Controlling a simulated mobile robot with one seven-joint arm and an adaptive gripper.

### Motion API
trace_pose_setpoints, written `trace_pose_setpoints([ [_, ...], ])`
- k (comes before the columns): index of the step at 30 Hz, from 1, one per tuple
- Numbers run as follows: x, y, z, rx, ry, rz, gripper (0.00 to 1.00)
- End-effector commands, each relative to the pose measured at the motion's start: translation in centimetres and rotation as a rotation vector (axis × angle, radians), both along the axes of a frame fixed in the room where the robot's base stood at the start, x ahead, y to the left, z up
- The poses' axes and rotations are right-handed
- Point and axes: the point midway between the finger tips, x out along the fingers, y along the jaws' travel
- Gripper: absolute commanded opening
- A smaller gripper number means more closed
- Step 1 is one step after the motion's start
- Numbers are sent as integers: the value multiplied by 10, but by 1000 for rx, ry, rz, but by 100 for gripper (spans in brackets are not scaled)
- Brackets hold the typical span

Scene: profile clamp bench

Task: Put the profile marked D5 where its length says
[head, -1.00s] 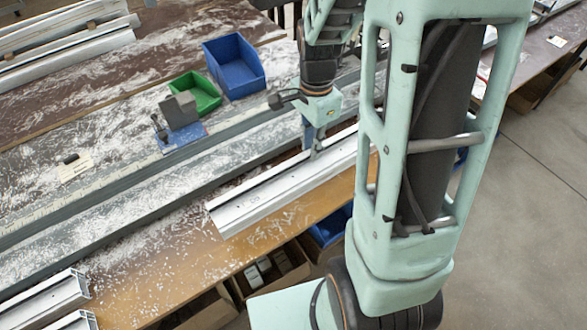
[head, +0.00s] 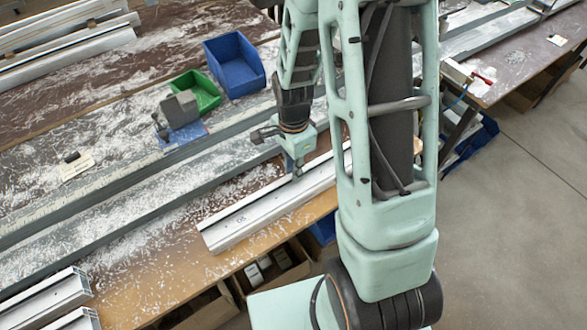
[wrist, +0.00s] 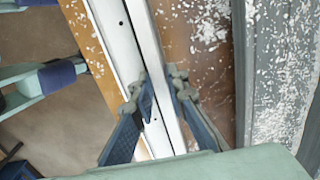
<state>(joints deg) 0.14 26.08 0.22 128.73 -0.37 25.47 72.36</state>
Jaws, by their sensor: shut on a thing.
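A long white and silver profile (head: 262,212) lies slantwise over the front of the bench in the head view. A small dark mark near its left end seems to read D5. My gripper (head: 298,168) is shut on this profile from above, to the right of the mark. In the wrist view the two fingers (wrist: 160,90) press on both sides of the profile's raised rib, and the white flange (wrist: 122,45) runs beside it. I cannot tell whether the profile touches the bench.
A grey rail with a scale (head: 108,180) and a blue-based stop block (head: 182,122) lie behind. Green (head: 203,92) and blue bins (head: 234,66) stand farther back. Other profiles lie at back left (head: 68,45) and front left (head: 45,300). White chips cover the bench.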

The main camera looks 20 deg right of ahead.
Motion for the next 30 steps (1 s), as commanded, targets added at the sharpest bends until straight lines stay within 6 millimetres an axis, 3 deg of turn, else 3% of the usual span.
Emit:
trace_pose_setpoints([
  [5, 0, 0, -3, 0, 0, 1, 0],
  [6, 0, 0, -3, 1, 1, 1, 15],
  [11, 0, 0, -2, 1, 1, 1, 31],
  [30, -1, 0, -3, 0, 2, 0, 31],
])
